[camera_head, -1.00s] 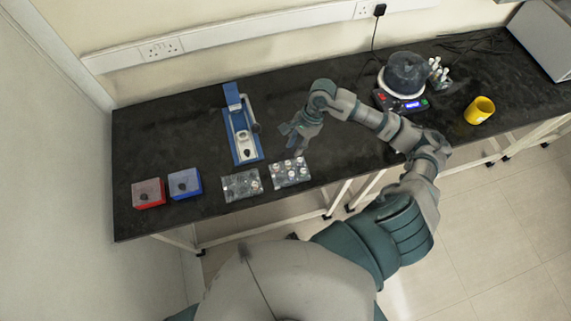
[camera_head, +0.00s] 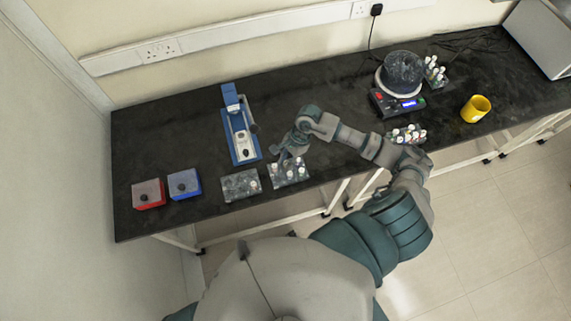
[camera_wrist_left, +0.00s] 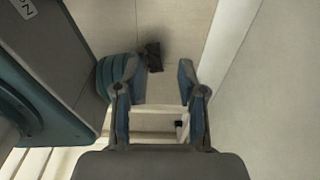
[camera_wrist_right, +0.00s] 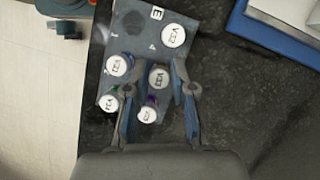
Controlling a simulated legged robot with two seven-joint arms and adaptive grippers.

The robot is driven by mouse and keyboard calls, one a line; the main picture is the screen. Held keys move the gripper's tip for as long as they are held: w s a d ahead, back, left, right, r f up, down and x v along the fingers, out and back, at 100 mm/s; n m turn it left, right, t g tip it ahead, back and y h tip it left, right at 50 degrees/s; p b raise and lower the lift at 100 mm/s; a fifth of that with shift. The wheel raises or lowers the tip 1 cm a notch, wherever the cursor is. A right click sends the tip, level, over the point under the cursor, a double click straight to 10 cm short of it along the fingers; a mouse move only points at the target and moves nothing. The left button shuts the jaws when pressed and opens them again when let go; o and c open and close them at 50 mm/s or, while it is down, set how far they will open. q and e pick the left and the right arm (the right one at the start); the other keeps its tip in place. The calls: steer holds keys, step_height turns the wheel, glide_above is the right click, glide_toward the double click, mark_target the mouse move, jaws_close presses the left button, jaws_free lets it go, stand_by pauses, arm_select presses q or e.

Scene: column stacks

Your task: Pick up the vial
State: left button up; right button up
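Several white-capped vials stand in a grey rack (camera_head: 289,181) at the bench's front edge. In the right wrist view, the rack (camera_wrist_right: 138,17) holds several vials with labelled caps. My right gripper (camera_head: 279,156) is at the rack's back edge; in its wrist view the fingers (camera_wrist_right: 152,80) are open. No grip on either shows. My left gripper (camera_wrist_left: 155,75) is open and empty over the floor, away from the bench; it is not visible in the head view.
A second rack (camera_head: 240,187) stands just left. Blue (camera_head: 184,183) and red (camera_head: 148,194) boxes are further left, and a blue-framed device (camera_head: 239,130) is behind.

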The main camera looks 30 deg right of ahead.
steer(key=shift+c, duration=0.8)
steer(key=shift+d, duration=0.2)
